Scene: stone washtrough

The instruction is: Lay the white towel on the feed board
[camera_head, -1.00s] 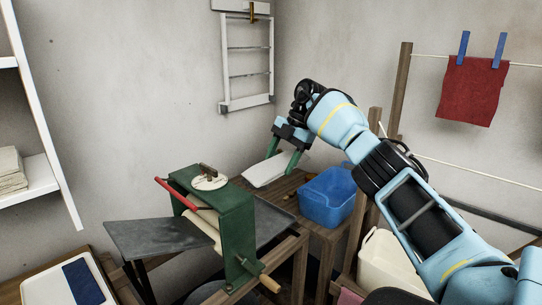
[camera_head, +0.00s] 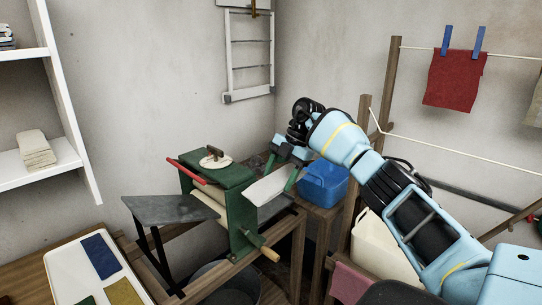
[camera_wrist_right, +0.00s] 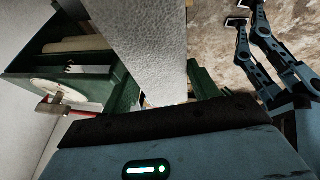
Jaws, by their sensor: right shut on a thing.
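The white towel (camera_head: 268,187) hangs from my right gripper (camera_head: 276,172), which is shut on it, just to the right of the green mangle (camera_head: 240,207). In the right wrist view the towel (camera_wrist_right: 150,50) is a wide pale strip, with a green finger (camera_wrist_right: 205,80) beside it. A grey board (camera_head: 170,209) sticks out from the mangle's left side and its visible top is bare. The area behind the towel on the mangle's right is partly hidden. I do not make out my left gripper.
A red-handled lever (camera_head: 190,172) and a round dial (camera_head: 214,160) top the mangle. A blue tub (camera_head: 325,187) stands right of the towel. A tray (camera_head: 75,262) with coloured cloths lies at lower left. A red cloth (camera_head: 455,80) hangs on a line at right.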

